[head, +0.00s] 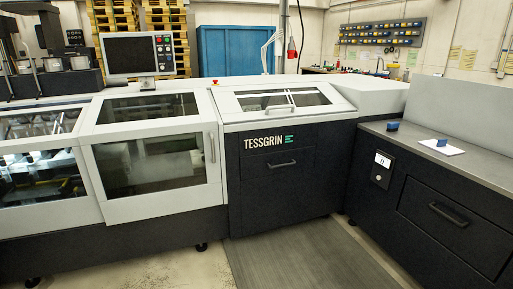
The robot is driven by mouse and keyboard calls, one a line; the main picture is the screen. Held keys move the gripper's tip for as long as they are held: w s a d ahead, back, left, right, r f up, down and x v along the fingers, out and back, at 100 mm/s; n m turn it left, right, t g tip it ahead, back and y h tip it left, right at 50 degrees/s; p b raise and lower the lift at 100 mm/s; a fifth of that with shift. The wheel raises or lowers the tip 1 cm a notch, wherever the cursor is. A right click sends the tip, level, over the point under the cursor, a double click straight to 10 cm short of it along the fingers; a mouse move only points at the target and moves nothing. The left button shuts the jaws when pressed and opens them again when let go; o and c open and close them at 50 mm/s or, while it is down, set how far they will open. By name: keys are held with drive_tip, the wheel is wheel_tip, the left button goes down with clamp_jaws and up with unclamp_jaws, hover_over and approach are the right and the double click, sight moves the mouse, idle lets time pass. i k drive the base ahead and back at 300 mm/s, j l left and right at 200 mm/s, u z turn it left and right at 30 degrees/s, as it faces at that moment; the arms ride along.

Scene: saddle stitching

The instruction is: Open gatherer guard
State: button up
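The machine has a large white-framed guard (103,187) with dark windows at centre left. It sits shut against the housing, with an upright grey handle (212,147) on its right edge. Another windowed section (40,150) lies further left, with machine parts visible behind the glass. To the right, a sloped windowed cover (235,105) with a horizontal handle (279,108) is shut above the TESSGRIN panel. No label tells which of these is the gatherer guard. My gripper is not in view.
A monitor (130,56) stands on top of the machine, beside a red button (215,82). A dark counter (465,166) at right holds a blue block (392,126) and a white sheet (455,149). A grey mat (300,262) and clear floor lie in front.

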sight(252, 103)
drive_tip(key=i, duration=1.95)
drive_tip(key=i+u, duration=0.15)
drive_tip(key=i, duration=0.4)
drive_tip(key=i+l+u, duration=0.1)
drive_tip(key=i, duration=0.4)
drive_tip(key=i+l+u, duration=0.15)
drive_tip(key=i, duration=0.35)
drive_tip(key=u, duration=0.15)
drive_tip(key=i+l, duration=0.05)
drive_tip(key=l, duration=0.05)
